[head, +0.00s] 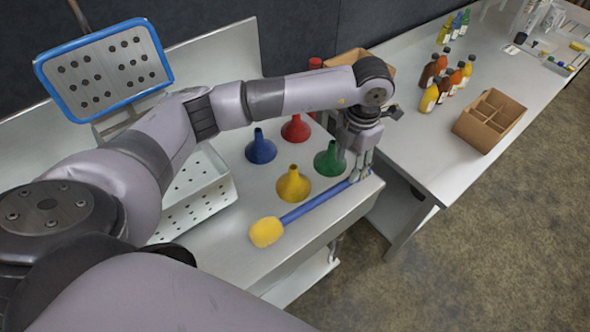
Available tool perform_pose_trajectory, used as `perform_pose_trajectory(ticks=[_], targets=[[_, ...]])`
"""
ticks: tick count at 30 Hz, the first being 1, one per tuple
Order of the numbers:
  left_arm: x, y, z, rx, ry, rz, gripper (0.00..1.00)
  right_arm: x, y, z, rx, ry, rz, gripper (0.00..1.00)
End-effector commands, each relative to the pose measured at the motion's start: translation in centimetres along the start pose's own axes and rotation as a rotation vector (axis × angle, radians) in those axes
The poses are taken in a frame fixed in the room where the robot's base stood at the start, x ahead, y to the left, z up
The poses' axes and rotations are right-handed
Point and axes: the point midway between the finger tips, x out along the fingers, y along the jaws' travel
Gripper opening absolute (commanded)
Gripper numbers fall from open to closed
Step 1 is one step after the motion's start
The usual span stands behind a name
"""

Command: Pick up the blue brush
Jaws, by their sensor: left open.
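The blue brush (310,206) lies near the front edge of the metal bench, with a long blue handle and a yellow head (266,232) toward the lower left. My left gripper (359,172) points down at the far right end of the handle, with its fingers open around or just above it. I cannot tell whether they touch the handle. The gripper partly hides that end. My right gripper is not in view.
Green (331,159), yellow (293,184), blue (260,147) and red (296,128) funnels stand close behind the brush. A white perforated tray (200,200) is at left. A second table with bottles (430,97) and a divided cardboard box (489,121) stands right.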

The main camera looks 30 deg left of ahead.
Motion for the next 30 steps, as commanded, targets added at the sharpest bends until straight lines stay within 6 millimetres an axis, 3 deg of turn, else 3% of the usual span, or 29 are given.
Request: perform_pose_trajectory(ticks=[4,11,15,19,28,30], targets=[[2.0,-0.1,0.0,-0.001,0.002,-0.001,0.42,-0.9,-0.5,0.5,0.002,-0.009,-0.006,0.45],[3.5,-0.1,0.0,0.000,0.003,-0.001,0.42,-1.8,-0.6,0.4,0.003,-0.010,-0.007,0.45],[5.5,-0.3,0.2,0.000,0.004,-0.002,0.42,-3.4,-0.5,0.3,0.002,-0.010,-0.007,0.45],[7.3,-0.2,0.3,-0.001,0.002,-0.001,0.42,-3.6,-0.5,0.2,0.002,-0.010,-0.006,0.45],[8.1,-0.2,0.3,0.001,-0.001,0.000,0.42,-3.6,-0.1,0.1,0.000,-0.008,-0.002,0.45],[8.1,-0.2,0.3,0.000,-0.001,0.000,0.38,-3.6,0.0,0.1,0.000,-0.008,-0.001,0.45]])
